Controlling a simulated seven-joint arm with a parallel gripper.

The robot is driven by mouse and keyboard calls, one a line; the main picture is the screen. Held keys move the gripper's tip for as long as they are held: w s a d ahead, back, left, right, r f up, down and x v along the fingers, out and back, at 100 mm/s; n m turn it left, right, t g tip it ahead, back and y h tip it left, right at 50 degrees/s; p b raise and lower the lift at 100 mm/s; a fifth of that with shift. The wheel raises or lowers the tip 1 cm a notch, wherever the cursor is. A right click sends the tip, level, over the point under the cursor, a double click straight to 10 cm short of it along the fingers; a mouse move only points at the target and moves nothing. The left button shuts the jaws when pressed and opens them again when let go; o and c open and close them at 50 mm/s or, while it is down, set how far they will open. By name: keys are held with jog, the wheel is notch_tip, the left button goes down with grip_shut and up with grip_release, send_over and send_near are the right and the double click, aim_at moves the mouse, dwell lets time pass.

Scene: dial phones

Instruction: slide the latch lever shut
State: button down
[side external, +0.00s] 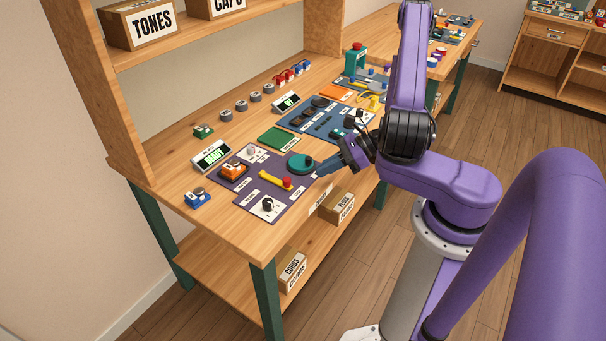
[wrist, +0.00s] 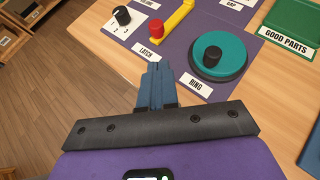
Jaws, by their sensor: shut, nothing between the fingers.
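The latch lever (side external: 275,181) is a yellow bar with a red knob on the purple panel. In the wrist view the yellow bar (wrist: 179,17) runs up and right from its red knob (wrist: 156,29), above the LATCH label (wrist: 147,52). My gripper (side external: 320,172) is over the front edge of the panel, close to the latch and the teal dial. In the wrist view my gripper (wrist: 154,72) has its blue fingers together with nothing between them. The fingertips point toward the red knob and appear apart from it, just below the LATCH label.
The teal RING dial (wrist: 217,55) with a black knob stands right of the fingers. A black knob (wrist: 122,15) on a white plate is left of the latch. A green GOOD PARTS tray (wrist: 291,24) lies farther right. The READY display (side external: 211,156) stands behind the panel.

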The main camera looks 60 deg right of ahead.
aim_at(293, 181)
jog(key=w+a, duration=0.1)
jog(key=w+a+f, duration=0.1)
jog(key=w+a, duration=0.1)
jog(key=shift+w+a+f, duration=0.15)
jog(key=shift+w+a, duration=0.55)
jog(key=shift+w, duration=1.6)
jog(key=s+d, duration=0.3)
jog(key=shift+s+d, duration=0.1)
jog(key=shift+d, duration=0.2)
jog(key=v, duration=0.9)
jog(key=shift+s+r, duration=0.2)
